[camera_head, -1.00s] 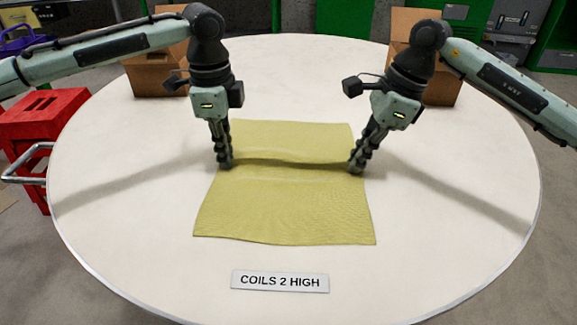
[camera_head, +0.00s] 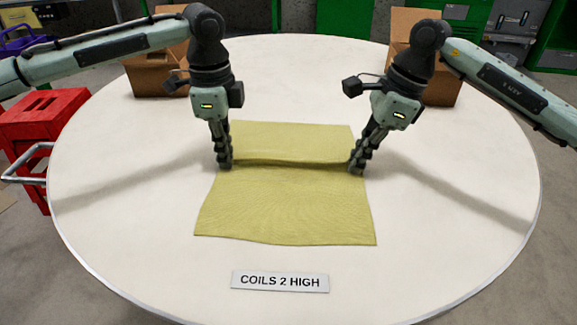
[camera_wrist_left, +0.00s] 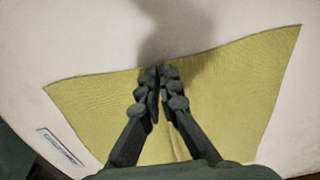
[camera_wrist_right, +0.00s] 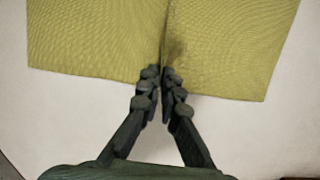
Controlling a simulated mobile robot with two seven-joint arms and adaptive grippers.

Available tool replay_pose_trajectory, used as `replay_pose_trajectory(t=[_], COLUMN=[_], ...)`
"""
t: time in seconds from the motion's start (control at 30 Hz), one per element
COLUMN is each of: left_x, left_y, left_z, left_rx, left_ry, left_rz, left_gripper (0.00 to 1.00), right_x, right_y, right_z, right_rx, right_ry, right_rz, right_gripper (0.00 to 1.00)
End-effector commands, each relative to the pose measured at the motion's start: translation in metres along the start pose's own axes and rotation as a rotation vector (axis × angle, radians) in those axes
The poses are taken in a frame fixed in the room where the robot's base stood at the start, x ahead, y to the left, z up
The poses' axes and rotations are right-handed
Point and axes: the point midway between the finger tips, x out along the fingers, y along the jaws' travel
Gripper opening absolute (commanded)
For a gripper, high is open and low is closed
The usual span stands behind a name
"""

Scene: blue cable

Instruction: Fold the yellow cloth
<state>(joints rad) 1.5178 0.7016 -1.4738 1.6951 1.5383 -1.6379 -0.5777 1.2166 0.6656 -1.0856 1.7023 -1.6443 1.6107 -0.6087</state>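The yellow cloth (camera_head: 285,208) lies on the round white table, with a raised crosswise ridge between my two grippers. My left gripper (camera_head: 224,166) is at the cloth's left edge, about a third of the way down from its far edge. In the left wrist view its fingertips (camera_wrist_left: 161,72) are together at the cloth's border. My right gripper (camera_head: 356,168) is at the right edge, level with the left one. In the right wrist view its fingertips (camera_wrist_right: 160,74) are together, with a crease running from them into the cloth. Both look shut on the cloth; the pinched parts are hidden.
A label plate (camera_head: 280,281) reading "COILS 2 HIGH" lies in front of the cloth. Cardboard boxes stand at the back left (camera_head: 155,75) and back right (camera_head: 440,85). A red stool-like object (camera_head: 42,115) is left of the table.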

Motion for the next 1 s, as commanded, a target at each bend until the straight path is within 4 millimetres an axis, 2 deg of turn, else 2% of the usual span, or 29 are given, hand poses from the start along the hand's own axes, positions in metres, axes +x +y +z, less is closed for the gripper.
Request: replay_pose_trajectory(t=[0.17,0.6,0.93,1.0], left_x=[-0.003,-0.043,-0.044,-0.044], left_y=[0.001,0.0,0.0,0.0], left_z=[0.0,0.0,0.0,0.0], left_rx=[0.0,0.0,0.0,0.0], left_ry=[-0.001,-0.001,0.0,0.0], left_rz=[0.003,0.001,0.001,0.0], left_gripper=[0.0,0.0,0.0,0.0], right_x=[-0.002,-0.04,-0.042,-0.042], right_y=[0.001,0.0,0.0,0.0], right_z=[0.0,0.012,0.013,0.013], right_rx=[0.001,0.001,0.0,0.0], right_ry=[0.004,0.002,0.001,0.001], right_rz=[0.005,0.002,0.001,0.001], right_gripper=[0.0,0.0,0.0,0.1])
